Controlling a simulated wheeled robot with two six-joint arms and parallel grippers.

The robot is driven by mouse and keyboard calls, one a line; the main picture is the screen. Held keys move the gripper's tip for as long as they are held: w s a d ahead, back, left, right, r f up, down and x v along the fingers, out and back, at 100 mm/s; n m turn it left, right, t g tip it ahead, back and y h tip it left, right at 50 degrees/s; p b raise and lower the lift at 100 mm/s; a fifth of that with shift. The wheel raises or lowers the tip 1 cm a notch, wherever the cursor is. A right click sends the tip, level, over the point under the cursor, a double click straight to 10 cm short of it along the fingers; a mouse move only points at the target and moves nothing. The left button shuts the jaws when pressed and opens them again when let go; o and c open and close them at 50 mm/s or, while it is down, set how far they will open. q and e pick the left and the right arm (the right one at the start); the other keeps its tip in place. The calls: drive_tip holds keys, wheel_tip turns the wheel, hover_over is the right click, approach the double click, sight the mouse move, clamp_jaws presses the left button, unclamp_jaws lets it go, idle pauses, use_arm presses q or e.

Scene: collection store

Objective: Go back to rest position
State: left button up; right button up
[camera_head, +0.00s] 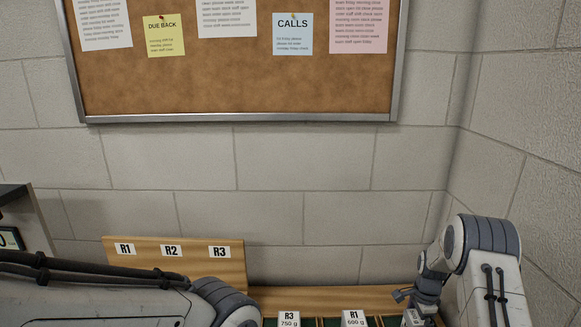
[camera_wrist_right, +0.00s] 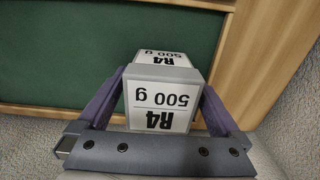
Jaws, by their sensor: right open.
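My right gripper (camera_wrist_right: 162,78) is open in the right wrist view, with one finger on each side of a pale block (camera_wrist_right: 158,105) labelled R4 500 g. In the head view, my right arm comes down at the right and the gripper end shows only partly at the lower edge. My left arm crosses the lower left of the head view; its gripper is out of the picture.
A wooden board (camera_head: 177,266) with R1, R2 and R3 labels stands at the wall. Blocks labelled R3 750 g (camera_head: 289,320) and R1 600 g (camera_head: 354,319) show at the bottom edge. A green panel (camera_wrist_right: 90,45) with wooden edging lies by the R4 block. A cork board (camera_head: 240,85) hangs above.

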sight(418, 316)
wheel_tip(418, 316, up, 4)
drive_tip(key=shift+w+f+b, duration=0.1)
drive_tip(key=shift+f+b, duration=0.15)
drive_tip(key=shift+b, duration=0.3)
drive_tip(key=shift+r, duration=0.3)
drive_tip(key=shift+s+d+r, duration=0.2)
drive_tip(key=shift+s+r, duration=0.05)
drive_tip(key=shift+s, duration=0.05)
drive_tip(key=shift+r, duration=0.1)
